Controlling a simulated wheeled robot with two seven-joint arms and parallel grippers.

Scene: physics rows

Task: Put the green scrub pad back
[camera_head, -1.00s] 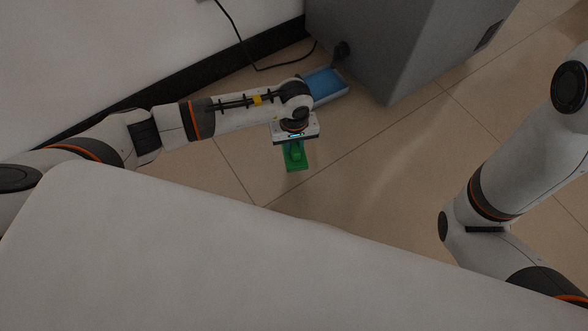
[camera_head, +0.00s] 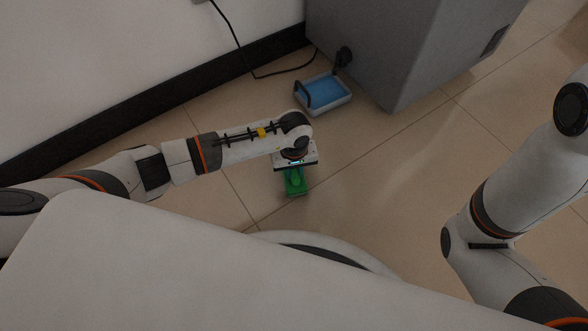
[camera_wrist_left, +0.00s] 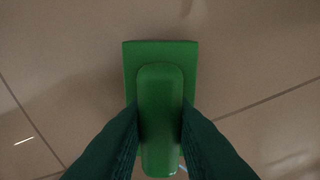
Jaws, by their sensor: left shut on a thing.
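The green scrub pad (camera_head: 296,187) is a flat green block with a raised rounded handle. It hangs below my left gripper (camera_head: 295,174) in the head view, over the tiled floor. In the left wrist view the pad (camera_wrist_left: 132,62) fills the middle, and the two dark green fingers of my left gripper (camera_wrist_left: 160,125) close on its handle from both sides. My right arm shows at the right of the head view, but its gripper is out of the picture.
A tray with a blue inside and pale rim (camera_head: 345,101) and a dark handle stands on the floor beside a grey cabinet (camera_head: 385,50). A black cable (camera_head: 243,50) runs by the wall. The tiled floor (camera_head: 400,170) between is clear.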

